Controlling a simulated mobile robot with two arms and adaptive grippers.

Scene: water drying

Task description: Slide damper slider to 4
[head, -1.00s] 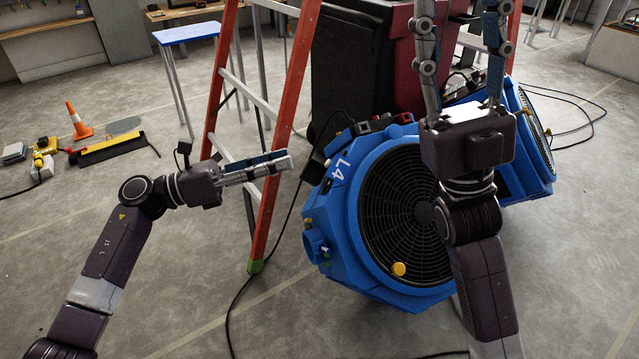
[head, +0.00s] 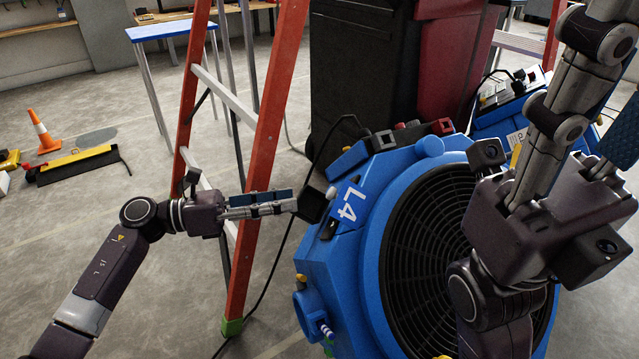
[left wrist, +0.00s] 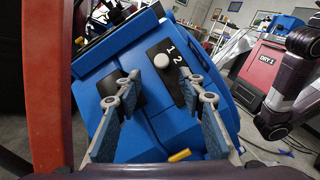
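The blue fan unit marked L4 (head: 350,262) stands in front of me with its round black grille to the right. In the left wrist view, a pale grey slider knob (left wrist: 164,62) sits on a black plate near the printed 1 and 2. The rest of the scale is hidden behind a finger. My left gripper (head: 290,204) points right toward the fan's left side. In the left wrist view its fingers (left wrist: 160,78) are spread, with the knob beyond their gap, and nothing is held. My right gripper (head: 575,125) is raised before the grille, fingers apart and empty.
A red stepladder (head: 265,150) stands close behind my left gripper. Black and dark red bins (head: 365,70) stand behind the fan. A second blue unit (head: 495,115) is at the right. A black cable runs along the floor by the ladder.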

